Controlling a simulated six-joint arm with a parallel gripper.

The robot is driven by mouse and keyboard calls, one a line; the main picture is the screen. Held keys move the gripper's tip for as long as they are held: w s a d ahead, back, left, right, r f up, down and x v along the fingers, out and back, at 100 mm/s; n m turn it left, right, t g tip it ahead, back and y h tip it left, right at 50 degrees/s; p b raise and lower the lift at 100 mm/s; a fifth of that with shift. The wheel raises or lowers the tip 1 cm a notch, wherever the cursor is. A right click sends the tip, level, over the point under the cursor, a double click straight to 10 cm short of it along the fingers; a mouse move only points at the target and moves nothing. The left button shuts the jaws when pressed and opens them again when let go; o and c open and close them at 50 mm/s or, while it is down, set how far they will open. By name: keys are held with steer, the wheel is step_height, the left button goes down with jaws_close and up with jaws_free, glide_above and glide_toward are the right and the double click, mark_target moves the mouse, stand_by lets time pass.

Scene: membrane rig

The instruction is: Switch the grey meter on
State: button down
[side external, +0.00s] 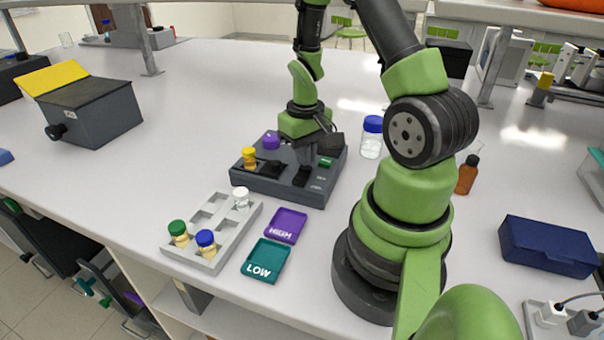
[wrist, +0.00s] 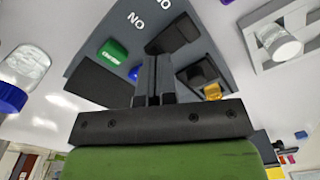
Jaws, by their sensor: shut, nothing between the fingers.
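The grey meter (side external: 275,188) is a dark grey box on the bench, near the middle of the side view. My gripper (side external: 305,158) points down over the meter's top, behind the rocker, shut and empty. In the wrist view, the shut fingers (wrist: 153,82) reach over the meter (wrist: 108,18), between the green panel (wrist: 112,50) and the yellow cap (wrist: 212,91). I cannot tell whether the fingertips touch it.
A grey rack (side external: 214,224) with capped vials stands in front of the meter, beside a purple HIGH tray (side external: 287,226) and a teal LOW tray (side external: 265,261). A blue-capped bottle (side external: 371,138) stands right of the meter. Free bench lies to the left.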

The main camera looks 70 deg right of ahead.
mark_target(304, 168)
steer(key=shift+f, duration=0.85)
stand_by(0.3)
steer(key=shift+r, duration=3.5)
steer(key=shift+w+a+r, duration=0.1)
steer(key=shift+a+r, duration=0.05)
steer(key=shift+r, duration=0.15)
steer(key=w+a+r+t, duration=0.1)
steer(key=a+r+t, duration=0.2)
steer(key=a+r, duration=0.55)
steer(key=s+a+r+n+t+y, duration=0.2)
steer(key=s+a+r+t, duration=0.2)
steer(key=a+r, duration=0.5)
steer(key=s, duration=0.2)
steer(key=shift+s+r, duration=0.15)
steer(key=shift+s, duration=0.2)
